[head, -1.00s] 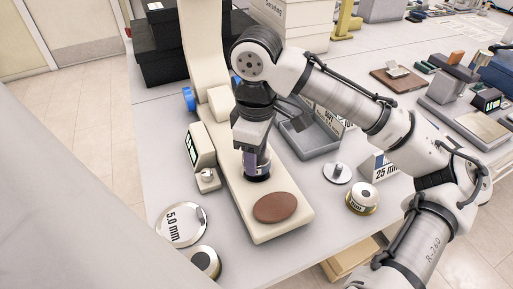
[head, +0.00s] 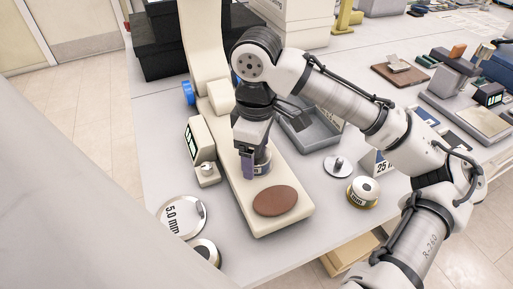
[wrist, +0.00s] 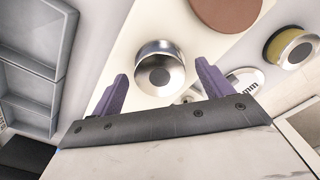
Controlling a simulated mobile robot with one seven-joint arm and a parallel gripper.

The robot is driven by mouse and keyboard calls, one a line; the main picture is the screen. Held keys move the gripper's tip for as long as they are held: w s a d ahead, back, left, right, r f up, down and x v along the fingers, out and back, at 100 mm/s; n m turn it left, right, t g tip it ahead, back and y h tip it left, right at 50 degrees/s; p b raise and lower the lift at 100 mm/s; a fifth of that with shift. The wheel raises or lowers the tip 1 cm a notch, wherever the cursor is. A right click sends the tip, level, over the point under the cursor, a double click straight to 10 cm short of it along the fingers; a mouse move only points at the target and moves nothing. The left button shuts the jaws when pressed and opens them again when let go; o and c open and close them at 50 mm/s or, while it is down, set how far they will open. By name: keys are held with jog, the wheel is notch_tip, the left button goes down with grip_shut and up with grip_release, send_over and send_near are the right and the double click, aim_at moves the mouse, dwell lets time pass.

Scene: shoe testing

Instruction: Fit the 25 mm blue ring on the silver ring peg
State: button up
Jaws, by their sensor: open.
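My gripper (head: 254,168) is open and low over the tester's pale base, its purple fingers apart. A silver cylinder (wrist: 160,72) with a dark round centre lies between the fingers in the wrist view, with gaps on both sides. A silver disc with a short upright post (head: 338,166), likely the ring peg, stands on the table to the right.
A gold-banded cylinder (head: 363,192) stands near a 25 mm sign (head: 379,163), partly behind my arm. A 5.0 mm disc (head: 183,217) and another cylinder (head: 205,253) lie at front left. A brown oval pad (head: 276,201) and grey tray (head: 312,130) are nearby.

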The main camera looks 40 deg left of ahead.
jog(key=shift+r, duration=0.1)
notch_tip(320, 180, up, 14)
dwell(0.5)
jog(key=shift+f, duration=0.2)
dwell(0.3)
